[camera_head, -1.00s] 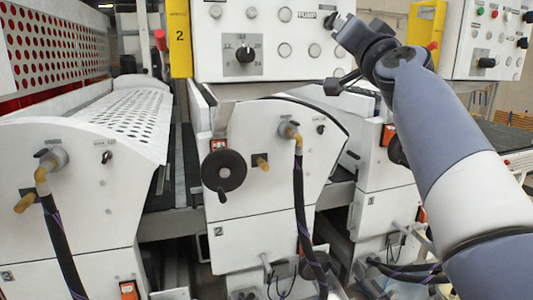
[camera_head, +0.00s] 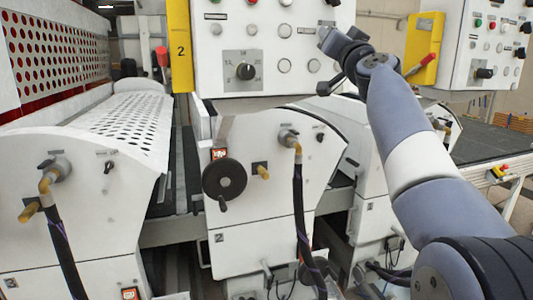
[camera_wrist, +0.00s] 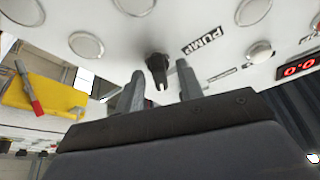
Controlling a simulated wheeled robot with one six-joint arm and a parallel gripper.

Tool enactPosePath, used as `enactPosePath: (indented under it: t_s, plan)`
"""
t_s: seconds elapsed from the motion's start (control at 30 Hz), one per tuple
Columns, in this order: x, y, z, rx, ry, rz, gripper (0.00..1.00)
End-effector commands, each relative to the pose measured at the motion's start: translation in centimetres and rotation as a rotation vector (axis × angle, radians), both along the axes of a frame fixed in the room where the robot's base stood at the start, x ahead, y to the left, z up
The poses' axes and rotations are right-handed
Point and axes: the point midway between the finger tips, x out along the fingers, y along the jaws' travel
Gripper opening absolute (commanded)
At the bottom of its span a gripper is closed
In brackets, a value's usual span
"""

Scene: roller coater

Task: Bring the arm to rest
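My gripper (camera_head: 328,42) is at the upper middle of the head view, in front of the white control panel (camera_head: 215,75). In the wrist view my gripper (camera_wrist: 160,70) is open, with its two grey fingers apart. A black selector knob (camera_wrist: 157,66) beside the PUMP label (camera_wrist: 204,40) shows between the fingertips. I cannot tell whether the fingers touch it. Nothing is seen held. My arm (camera_head: 415,150) stretches from the lower right up to the panel.
Roller coater units with a black handwheel (camera_head: 224,179) and hoses (camera_head: 299,215) stand below the panel. A second control panel (camera_head: 480,45) is at the upper right. A yellow box (camera_head: 424,48) with a red-handled tool is beside it, right of my gripper.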

Motion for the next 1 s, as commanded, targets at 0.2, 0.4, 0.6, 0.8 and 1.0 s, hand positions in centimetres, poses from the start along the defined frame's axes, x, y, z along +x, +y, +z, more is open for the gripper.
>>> enactPosePath:
  t_s: [0.2, 0.4, 0.6, 0.8, 1.0]
  plan:
    - [0.05, -0.15, -0.3, -0.137, -0.045, -0.002, 0.35]
    - [0.02, -0.19, -0.14, -0.263, -0.087, -0.002, 0.35]
    - [0.07, -0.23, 0.02, -0.385, -0.124, -0.001, 0.35]
    - [0.05, -0.31, 0.16, -0.504, -0.163, -0.001, 0.35]
    - [0.08, -0.36, 0.25, -0.625, -0.202, -0.001, 0.35]
